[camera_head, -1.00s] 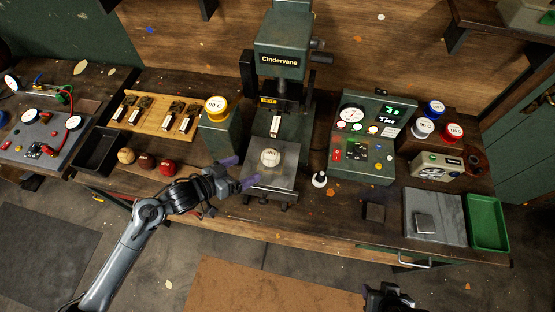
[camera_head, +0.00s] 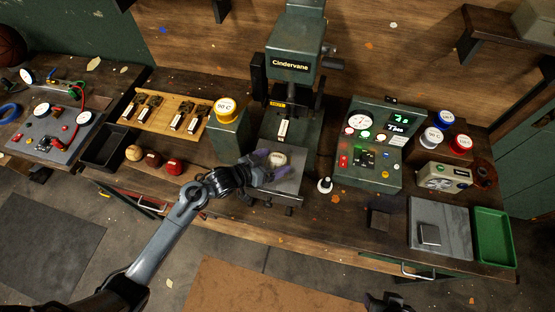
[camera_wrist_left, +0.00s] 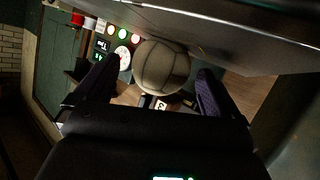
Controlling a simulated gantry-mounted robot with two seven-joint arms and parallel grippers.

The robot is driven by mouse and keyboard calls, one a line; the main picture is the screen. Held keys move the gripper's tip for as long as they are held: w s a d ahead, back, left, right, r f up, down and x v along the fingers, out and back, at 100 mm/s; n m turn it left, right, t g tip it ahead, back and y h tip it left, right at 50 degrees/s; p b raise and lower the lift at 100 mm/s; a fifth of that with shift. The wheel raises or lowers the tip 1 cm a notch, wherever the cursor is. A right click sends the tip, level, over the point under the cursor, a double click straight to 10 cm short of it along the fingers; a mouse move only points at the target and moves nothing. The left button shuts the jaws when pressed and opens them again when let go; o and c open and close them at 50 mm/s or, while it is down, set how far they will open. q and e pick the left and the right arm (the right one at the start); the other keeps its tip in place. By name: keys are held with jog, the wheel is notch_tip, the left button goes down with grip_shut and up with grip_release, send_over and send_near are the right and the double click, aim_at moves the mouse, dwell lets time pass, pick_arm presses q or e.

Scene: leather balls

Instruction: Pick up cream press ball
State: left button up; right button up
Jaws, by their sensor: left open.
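The cream press ball (camera_head: 277,159) sits on the metal plate of the green Cindervane press (camera_head: 295,62). My left gripper (camera_head: 268,164) is at the plate, with its purple fingers at the ball. In the left wrist view the ball (camera_wrist_left: 162,67) lies between the two open fingers of my left gripper (camera_wrist_left: 155,90), with gaps visible on both sides. The press plate (camera_head: 290,184) is partly hidden behind my left gripper. Only a dark part of my right arm shows at the bottom edge, and its fingers cannot be made out.
A green tray (camera_head: 494,238) is at far right.

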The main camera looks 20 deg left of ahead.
pick_arm(q)
jog(key=shift+w+d+f, duration=0.15)
jog(key=shift+w, duration=0.1)
jog(key=c, duration=1.3)
jog(key=shift+o, duration=0.2)
